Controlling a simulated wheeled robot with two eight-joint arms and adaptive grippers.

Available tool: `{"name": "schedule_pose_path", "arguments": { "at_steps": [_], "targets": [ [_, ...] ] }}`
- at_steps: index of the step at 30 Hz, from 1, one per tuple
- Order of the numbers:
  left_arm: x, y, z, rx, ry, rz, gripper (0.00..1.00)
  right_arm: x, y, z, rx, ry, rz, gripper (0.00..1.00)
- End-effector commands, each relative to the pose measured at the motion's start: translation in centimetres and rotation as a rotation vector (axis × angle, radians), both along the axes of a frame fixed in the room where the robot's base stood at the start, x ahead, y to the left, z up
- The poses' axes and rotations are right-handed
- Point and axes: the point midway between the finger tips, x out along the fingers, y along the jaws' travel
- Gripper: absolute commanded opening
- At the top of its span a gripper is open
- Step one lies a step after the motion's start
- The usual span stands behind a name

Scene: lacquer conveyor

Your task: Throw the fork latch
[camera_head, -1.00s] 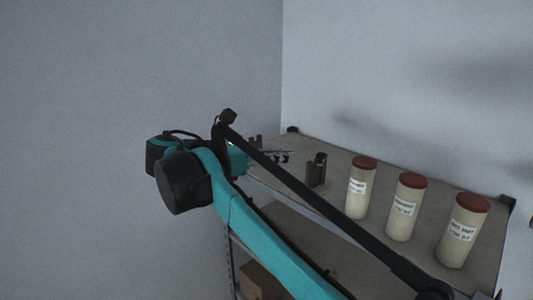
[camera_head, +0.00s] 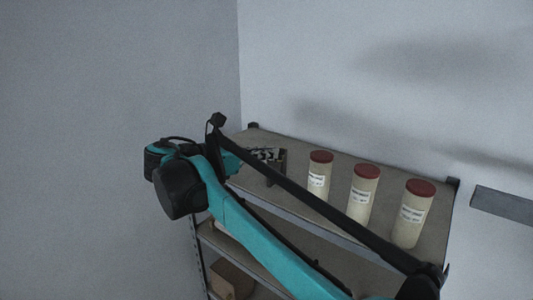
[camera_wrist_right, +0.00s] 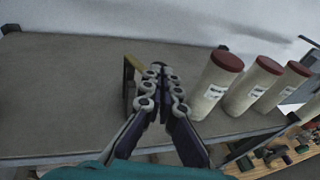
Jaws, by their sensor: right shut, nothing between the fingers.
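My right gripper (camera_head: 265,154) is over the shelf top, with its fingers together and nothing seen between them. It fills the middle of the right wrist view (camera_wrist_right: 160,82). A dark upright bracket (camera_head: 280,167) stands on the shelf right by the fingers, partly hidden by my arm. In the right wrist view a bracket with a yellowish top edge (camera_wrist_right: 131,64) stands just left of the fingertips, partly covered by them. I cannot tell whether they touch. Neither view clearly shows a part that I can name as the fork latch. My left gripper is not in view.
Three pale canisters with red lids (camera_head: 317,177) stand in a row right of the gripper. The shelf top (camera_wrist_right: 60,90) is clear to the left in the wrist view. A cardboard box (camera_head: 232,280) sits on a lower shelf. Grey walls stand behind.

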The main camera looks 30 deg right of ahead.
Motion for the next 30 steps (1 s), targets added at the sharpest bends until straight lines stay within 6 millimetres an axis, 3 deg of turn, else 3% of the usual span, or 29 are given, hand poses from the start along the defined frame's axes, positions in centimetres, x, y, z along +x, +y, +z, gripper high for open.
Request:
{"name": "schedule_pose_path", "arguments": {
  "at_steps": [30],
  "targets": [
    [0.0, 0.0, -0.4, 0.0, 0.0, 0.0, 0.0, -2.1, -1.8, 0.0, 0.0, 0.0, 0.241, 0.0]
  ]
}}
